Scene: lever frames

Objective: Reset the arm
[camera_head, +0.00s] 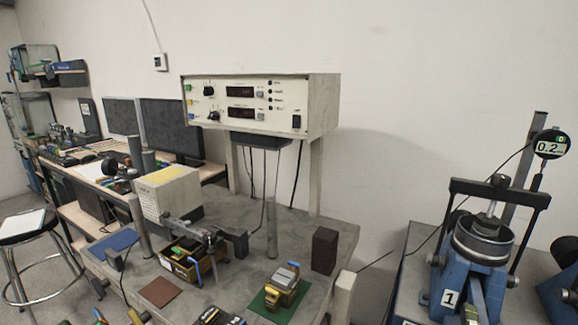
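No gripper or arm of mine that I can make out shows in the head view. A grey workbench (232,290) fills the lower middle. A blue testing frame (478,255) with a round metal cup and a label "1" stands at the right. Which of these the word "arm" means, I cannot tell.
A dark block (324,250), a brown mat (160,291) and a blue mat (114,243) lie on the bench. A gauge (551,144) reads about 0.2. A stool (27,228) stands at the left.

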